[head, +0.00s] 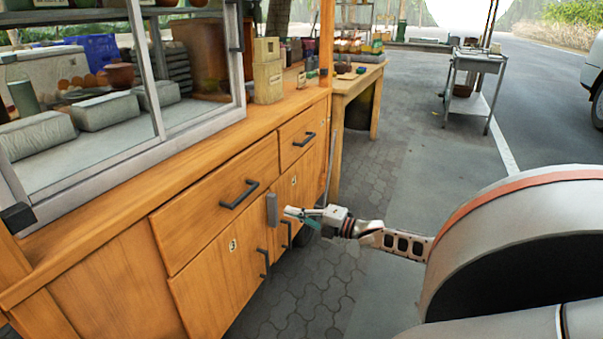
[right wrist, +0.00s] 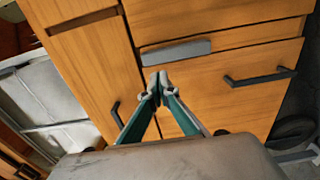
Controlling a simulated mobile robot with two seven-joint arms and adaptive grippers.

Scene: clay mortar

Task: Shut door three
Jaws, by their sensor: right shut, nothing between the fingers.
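Door three (head: 205,290) is the wooden cabinet door marked with a small "3", at the lower left of the head view. It looks flush with the cabinet front, or nearly so; I cannot tell if a small gap stays. Its dark bar handle (head: 264,262) is near its right edge. My right gripper (head: 288,211) is shut and empty, in front of the cabinet near the boundary between door three and the door to its right. The right wrist view shows its fingertips (right wrist: 158,84) together, close to a grey block (right wrist: 176,52) on the cabinet front. My left gripper is out of view.
The door to the right has its own handle (head: 287,234). Two drawers with dark handles sit above the doors, the left one (head: 215,205) wider. A glazed case stands on the counter. The paved floor (head: 300,300) is clear; a metal cart (head: 475,65) stands farther back.

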